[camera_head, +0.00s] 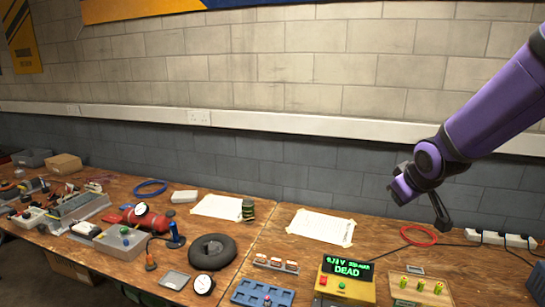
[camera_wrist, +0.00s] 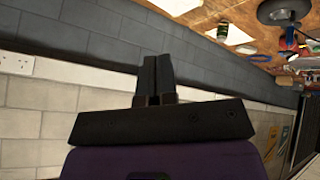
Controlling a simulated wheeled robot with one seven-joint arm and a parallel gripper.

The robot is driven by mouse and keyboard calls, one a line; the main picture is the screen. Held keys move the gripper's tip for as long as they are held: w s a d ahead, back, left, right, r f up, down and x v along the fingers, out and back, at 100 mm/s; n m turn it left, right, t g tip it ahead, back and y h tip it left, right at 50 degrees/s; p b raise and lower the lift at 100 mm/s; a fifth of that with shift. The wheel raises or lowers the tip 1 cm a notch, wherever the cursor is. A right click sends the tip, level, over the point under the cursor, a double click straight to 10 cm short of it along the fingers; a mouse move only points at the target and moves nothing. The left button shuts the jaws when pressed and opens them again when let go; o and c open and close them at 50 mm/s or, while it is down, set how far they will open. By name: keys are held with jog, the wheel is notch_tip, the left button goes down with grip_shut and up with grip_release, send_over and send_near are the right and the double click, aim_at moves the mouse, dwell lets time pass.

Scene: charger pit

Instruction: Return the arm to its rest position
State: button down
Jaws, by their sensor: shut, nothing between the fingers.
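My purple arm (camera_head: 500,100) reaches in from the right edge in the head view, raised above the bench. My gripper (camera_head: 445,224) hangs at its end over the right part of the bench, near the red ring of cable. In the wrist view my gripper (camera_wrist: 156,58) shows as two dark fingers side by side, shut with nothing between them. The wall and the bench appear turned in that view.
The wooden bench (camera_head: 270,240) runs along the block wall. White trunking (camera_head: 270,123) crosses the wall behind.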

jog(key=s+r+m+g, duration=0.1)
jog(key=s+r, duration=0.4)
jog(key=s, duration=0.8)
jog(key=s+r+m+g, duration=0.1)
jog(key=s+r+m, duration=0.3)
jog(key=s, duration=1)
notch_tip(320, 180, up, 2)
jog(key=shift+r, duration=0.2)
jog(key=shift+w, duration=0.1)
dwell(2.2)
